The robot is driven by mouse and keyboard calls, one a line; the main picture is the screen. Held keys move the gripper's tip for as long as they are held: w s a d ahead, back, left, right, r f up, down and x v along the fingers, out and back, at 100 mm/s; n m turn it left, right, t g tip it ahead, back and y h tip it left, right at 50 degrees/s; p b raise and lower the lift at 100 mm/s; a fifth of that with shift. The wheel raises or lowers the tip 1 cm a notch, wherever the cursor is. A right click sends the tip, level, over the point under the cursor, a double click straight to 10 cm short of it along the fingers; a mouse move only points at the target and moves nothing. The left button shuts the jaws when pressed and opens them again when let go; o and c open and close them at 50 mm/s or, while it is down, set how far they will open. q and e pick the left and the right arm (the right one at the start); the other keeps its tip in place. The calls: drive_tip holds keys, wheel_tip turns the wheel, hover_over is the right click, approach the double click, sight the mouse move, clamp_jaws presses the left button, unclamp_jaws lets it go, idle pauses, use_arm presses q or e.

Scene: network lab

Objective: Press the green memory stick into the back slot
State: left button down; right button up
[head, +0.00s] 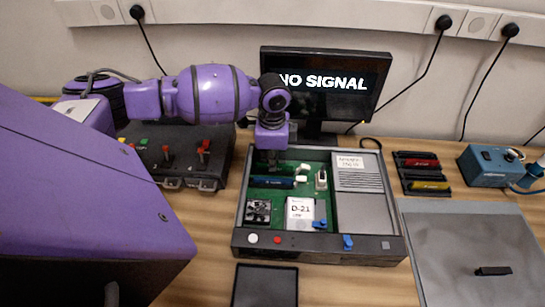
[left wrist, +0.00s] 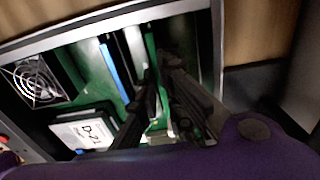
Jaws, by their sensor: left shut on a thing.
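My left gripper (head: 272,158) reaches down into the back left of the open computer case (head: 318,256). It is shut on the green memory stick, which its fingers mostly hide; I cannot tell how deep the stick sits in the back slot. In the left wrist view the dark fingers (left wrist: 160,98) stand over the green board beside the slots. A blue memory stick (head: 271,182) lies in the slot just in front, and also shows in the left wrist view (left wrist: 108,64). White latches (head: 301,180) show at the slots' right end. My right gripper is not in view.
A fan (head: 258,212) and a "D-21" labelled block (head: 300,211) sit in the case's front part. A monitor (head: 325,84) reading "NO SIGNAL" stands behind.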

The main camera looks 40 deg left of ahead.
use_arm(q)
drive_tip(key=shift+f, duration=0.25)
drive_tip(key=c, duration=1.8)
unclamp_jaws()
drive_tip(key=shift+c, duration=0.2)
drive_tip(key=shift+o, duration=0.4)
drive_tip(key=shift+o, duration=0.9)
drive_tip(key=shift+r, duration=0.15)
drive_tip(key=shift+r+p, duration=1.65)
drive_tip(key=shift+r, duration=1.2)
drive_tip(key=shift+r+p, duration=0.5)
drive_tip(key=shift+r, duration=0.6)
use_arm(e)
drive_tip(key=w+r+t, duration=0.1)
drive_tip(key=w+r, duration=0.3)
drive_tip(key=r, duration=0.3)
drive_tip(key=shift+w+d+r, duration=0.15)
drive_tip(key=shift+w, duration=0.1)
